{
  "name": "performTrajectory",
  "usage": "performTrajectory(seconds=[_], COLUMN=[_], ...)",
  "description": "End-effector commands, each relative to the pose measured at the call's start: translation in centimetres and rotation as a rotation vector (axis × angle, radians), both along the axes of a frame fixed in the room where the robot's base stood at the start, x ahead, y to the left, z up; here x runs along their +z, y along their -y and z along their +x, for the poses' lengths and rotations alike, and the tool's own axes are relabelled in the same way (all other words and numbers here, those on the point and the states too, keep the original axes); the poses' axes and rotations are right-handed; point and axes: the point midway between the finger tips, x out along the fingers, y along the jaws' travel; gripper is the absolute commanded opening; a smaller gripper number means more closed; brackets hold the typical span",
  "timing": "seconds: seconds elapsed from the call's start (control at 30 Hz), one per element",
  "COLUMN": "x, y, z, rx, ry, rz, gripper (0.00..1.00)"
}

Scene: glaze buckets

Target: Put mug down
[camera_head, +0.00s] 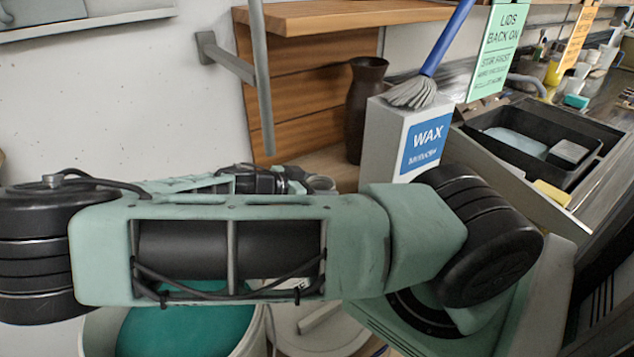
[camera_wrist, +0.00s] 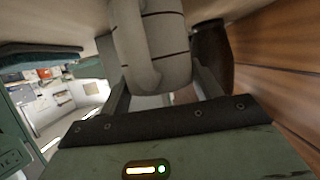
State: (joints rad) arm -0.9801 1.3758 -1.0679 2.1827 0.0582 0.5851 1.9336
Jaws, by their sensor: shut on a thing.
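In the wrist view, a pale grey-beige mug (camera_wrist: 165,38) with thin dark bands sits between the fingers of my gripper (camera_wrist: 163,82). The gripper is shut on it, and a curved handle (camera_wrist: 132,55) shows on the mug's left side. The mug's top reaches the picture's upper edge, so its far end and what lies under it are hidden. In the head view my arm crosses the middle of the picture and largely hides the gripper; I cannot make out the mug clearly there.
A dark brown vase (camera_head: 363,105) stands by the wooden shelf unit (camera_head: 310,18); it seems to show close right of the mug in the wrist view (camera_wrist: 213,60). Right of it are a white WAX box (camera_head: 385,140) with a blue brush (camera_head: 432,60) and a black tray (camera_head: 590,160). A teal-filled bucket (camera_head: 185,332) is below my arm.

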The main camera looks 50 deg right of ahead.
Motion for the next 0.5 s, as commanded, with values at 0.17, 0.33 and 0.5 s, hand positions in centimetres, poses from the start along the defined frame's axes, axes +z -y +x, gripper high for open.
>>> performTrajectory(seconds=[0.17,0.33,0.5], x=[-0.18,-0.21,-0.17], y=[-0.04,-0.05,-0.06], z=[-0.01,0.00,0.02], rx=[0.001,0.001,0.001], ry=[0.000,0.000,0.000], rz=[0.002,0.002,0.002], gripper=[0.32,0.85,0.85])
